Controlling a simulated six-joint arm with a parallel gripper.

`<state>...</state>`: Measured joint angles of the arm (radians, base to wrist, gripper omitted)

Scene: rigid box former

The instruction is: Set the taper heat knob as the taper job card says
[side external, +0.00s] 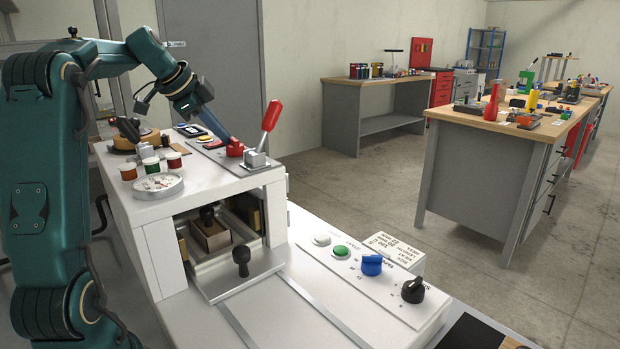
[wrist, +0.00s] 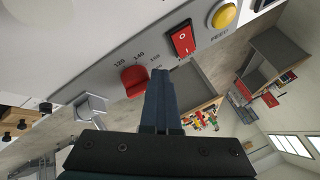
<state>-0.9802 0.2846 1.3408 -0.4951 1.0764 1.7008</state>
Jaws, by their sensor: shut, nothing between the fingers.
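A red knob (wrist: 135,80) sits on the light panel in the wrist view, with scale marks that seem to read 120, 140 and 160. It also shows in the side external view (side external: 235,148). My gripper (wrist: 159,72) is shut and empty, its tips beside the red knob at the 160 side; I cannot tell whether they touch it. In the side external view my gripper (side external: 228,140) points down at this knob. A blue knob (side external: 372,265) and a black knob (side external: 413,289) are on the front panel. A white printed card (side external: 396,250) stands behind them; its text is too small to read.
A red-handled lever (side external: 269,122) rises just right of my gripper. A red rocker switch (wrist: 183,40) and a yellow button (wrist: 224,15) are along the same panel. A dial gauge (side external: 157,184) and small jars (side external: 151,165) stand on the machine top.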

